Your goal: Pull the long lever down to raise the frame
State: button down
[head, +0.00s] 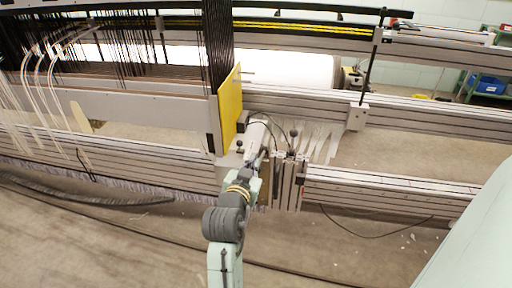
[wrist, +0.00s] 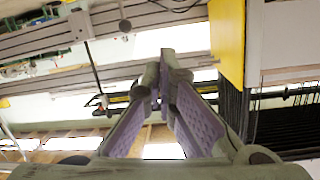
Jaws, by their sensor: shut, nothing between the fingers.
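A long thin black lever (head: 371,62) rises from a grey box (head: 357,117) on the loom's rail, right of centre in the head view. It leans slightly right toward its top. In the wrist view the lever (wrist: 94,68) shows at the left, apart from my fingers. My gripper (wrist: 166,62) is shut and empty, its purple-padded fingers meeting at the tips. In the head view my arm reaches up to the yellow panel, left of the lever, and the fingers are hard to make out. A shorter lever with a black knob (head: 293,133) stands just right of my gripper.
The yellow panel (head: 230,108) and dark hanging cords (head: 218,50) stand close to my gripper's left. Grey slotted rails (head: 420,190) run across the loom. A blue bin (head: 490,85) sits on a green shelf at far right. Open floor lies in front.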

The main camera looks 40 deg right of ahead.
jog(key=p, duration=0.2)
send_over(260, 169)
jog(key=d, duration=0.2)
jog(key=f, duration=0.2)
jog(key=shift+w+a+f, duration=0.1)
jog(key=shift+a+f, duration=0.25)
jog(key=shift+f, duration=0.2)
jog(key=shift+a+f, duration=0.3)
jog(key=shift+f, duration=0.25)
jog(key=shift+a+f, duration=0.35)
jog(key=shift+f, duration=0.25)
